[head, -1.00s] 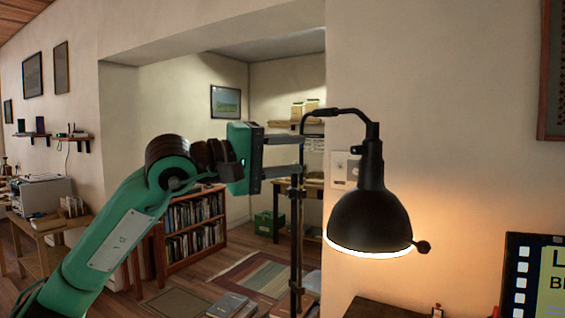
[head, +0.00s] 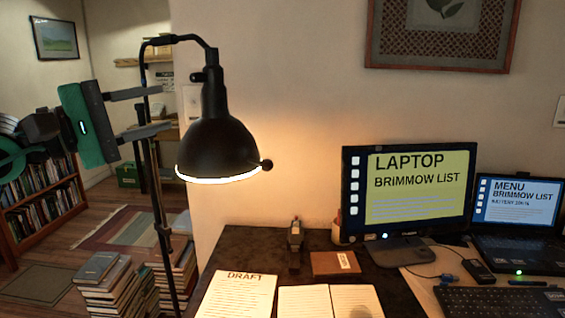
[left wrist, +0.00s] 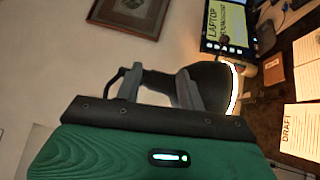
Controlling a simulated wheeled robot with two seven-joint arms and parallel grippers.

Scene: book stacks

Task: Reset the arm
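My left gripper (head: 165,110) is green with two grey fingers. It is raised at the left of the head view and points right toward a lit black lamp (head: 217,145). Its fingers stand well apart with nothing seen held between them. In the left wrist view, the fingers (left wrist: 160,82) are also spread, and the dark lamp shade (left wrist: 210,85) lies beyond them. In the head view the fingers overlap the lamp's thin stand, and I cannot tell whether they touch it. My right gripper is in neither view.
The desk (head: 262,250) holds an open book (head: 305,302), a draft sheet (head: 237,294), a monitor (head: 407,190) and a laptop (head: 517,205). Stacked books (head: 108,280) stand on the floor near the lamp stand. A bookcase (head: 42,205) is at the left.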

